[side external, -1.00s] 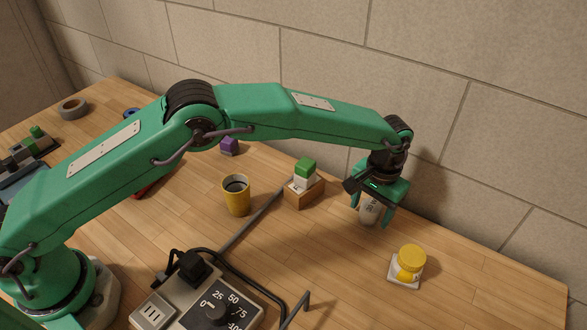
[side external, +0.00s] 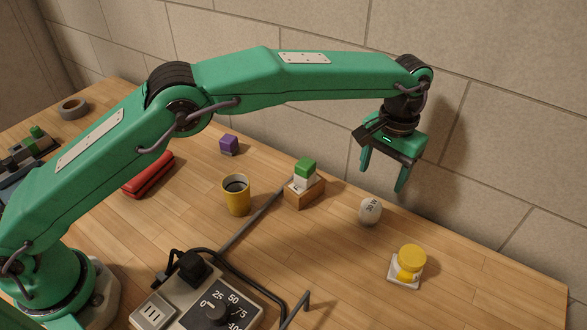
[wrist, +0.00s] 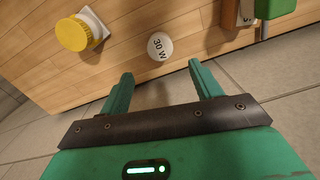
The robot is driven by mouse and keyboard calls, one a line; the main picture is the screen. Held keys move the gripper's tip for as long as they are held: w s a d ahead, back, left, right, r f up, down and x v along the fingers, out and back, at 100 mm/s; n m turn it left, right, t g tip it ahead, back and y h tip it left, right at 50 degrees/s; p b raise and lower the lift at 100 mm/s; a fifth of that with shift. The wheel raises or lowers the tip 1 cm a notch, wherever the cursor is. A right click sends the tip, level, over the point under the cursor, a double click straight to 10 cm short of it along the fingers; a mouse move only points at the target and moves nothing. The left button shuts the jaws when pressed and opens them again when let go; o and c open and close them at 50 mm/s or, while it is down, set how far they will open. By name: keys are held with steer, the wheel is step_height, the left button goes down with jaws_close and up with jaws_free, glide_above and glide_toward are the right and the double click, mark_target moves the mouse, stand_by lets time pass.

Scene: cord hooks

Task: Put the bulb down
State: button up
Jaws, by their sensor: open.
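The white bulb (side external: 370,211) rests on the wooden table, between the wooden block and the yellow-topped item. In the wrist view the bulb (wrist: 160,46) shows "30 W" on its face and lies beyond the fingertips, apart from them. My gripper (side external: 384,181) is open and empty, raised above the table near the wall. Its two spread fingers also show in the wrist view (wrist: 158,72).
A yellow knob on a white base (side external: 408,265) stands right of the bulb. A dial box (side external: 205,305) with a cord and hooks is in front. The wall is close behind.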

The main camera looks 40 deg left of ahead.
steer(key=shift+r, duration=0.5)
steer(key=s+a+r+t+h, duration=0.1)
steer(key=s+a+r, duration=0.3)
steer(key=a+r, duration=0.55)
steer(key=s+a+r+t, duration=0.25)
steer(key=a+r, duration=0.45)
steer(key=a, duration=0.5)
steer(key=s+a+f+n+t, duration=0.1)
steer(key=s+a+f, duration=0.1)
steer(key=s+a, duration=0.5)
steer(key=s+a+f+t, duration=0.1)
steer(key=s+a+f, duration=0.2)
steer(key=s+a, duration=0.4)
steer(key=s, duration=0.8)
steer(key=shift+s+a+f+n+y, duration=0.2)
steer(key=shift+s+a+n+y, duration=0.05)
steer(key=shift+a+n+y, duration=0.15)
